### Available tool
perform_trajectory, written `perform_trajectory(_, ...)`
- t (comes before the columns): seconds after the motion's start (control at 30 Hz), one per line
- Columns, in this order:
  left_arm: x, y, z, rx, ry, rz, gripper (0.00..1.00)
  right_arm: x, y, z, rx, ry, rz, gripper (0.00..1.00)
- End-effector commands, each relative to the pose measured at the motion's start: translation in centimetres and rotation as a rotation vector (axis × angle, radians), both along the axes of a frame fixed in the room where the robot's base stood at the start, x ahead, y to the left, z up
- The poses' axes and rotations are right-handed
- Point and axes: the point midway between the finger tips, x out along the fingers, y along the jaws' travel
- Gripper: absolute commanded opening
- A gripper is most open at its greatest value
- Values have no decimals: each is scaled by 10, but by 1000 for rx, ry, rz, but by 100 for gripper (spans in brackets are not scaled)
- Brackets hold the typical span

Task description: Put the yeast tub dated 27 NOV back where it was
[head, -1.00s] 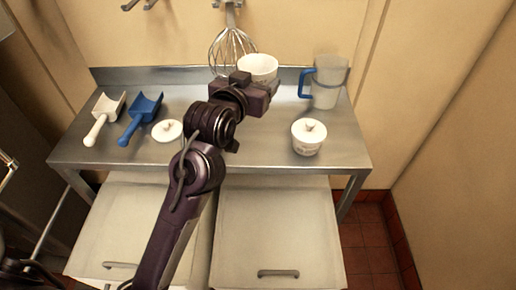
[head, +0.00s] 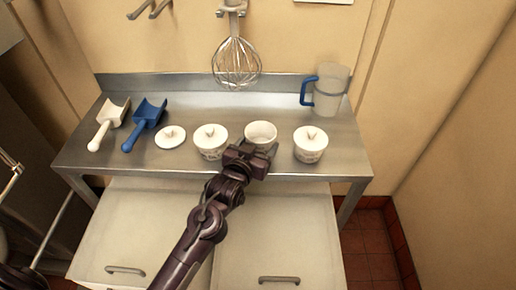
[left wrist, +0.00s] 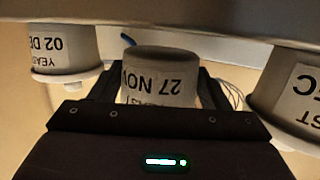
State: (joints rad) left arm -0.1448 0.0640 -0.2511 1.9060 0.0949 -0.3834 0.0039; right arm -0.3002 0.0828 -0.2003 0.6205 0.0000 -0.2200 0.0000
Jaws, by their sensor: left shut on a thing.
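The yeast tub marked 27 NOV (left wrist: 160,77) is between the fingers of my left gripper (head: 262,150), which is shut on it. In the head view this white tub (head: 261,131) is lidless and upright, in the gap between two lidded tubs. The right lidded tub (head: 310,146) reads 02 DE in the left wrist view (left wrist: 62,50). The left lidded tub (head: 210,141) shows a partly cut-off label in the left wrist view (left wrist: 290,88). A loose white lid (head: 171,136) lies left of the tubs. My right gripper is not visible.
A white scoop (head: 108,123) and a blue scoop (head: 146,122) lie at the left of the steel bench (head: 230,107). A clear jug with a blue handle (head: 327,90) stands at the back right. A whisk (head: 237,62) hangs behind the tubs. The bench behind the row is clear.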

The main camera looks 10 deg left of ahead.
Motion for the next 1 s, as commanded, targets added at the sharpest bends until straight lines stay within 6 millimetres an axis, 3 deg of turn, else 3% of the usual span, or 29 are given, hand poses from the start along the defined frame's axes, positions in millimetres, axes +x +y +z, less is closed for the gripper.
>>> perform_trajectory(0.13, 0, 0, -17, 0, 0, 0, 48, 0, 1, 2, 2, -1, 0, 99)
perform_trajectory(0.53, 0, 0, -23, 0, -1, 0, 48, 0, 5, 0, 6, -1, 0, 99)
perform_trajectory(0.57, 0, 0, -22, 0, -1, 0, 73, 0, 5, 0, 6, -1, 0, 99)
perform_trajectory(0.7, 0, 0, -22, 0, 0, 0, 91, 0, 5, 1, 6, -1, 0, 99)
perform_trajectory(1.0, 0, 0, -20, 0, -1, 0, 92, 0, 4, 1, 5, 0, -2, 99)
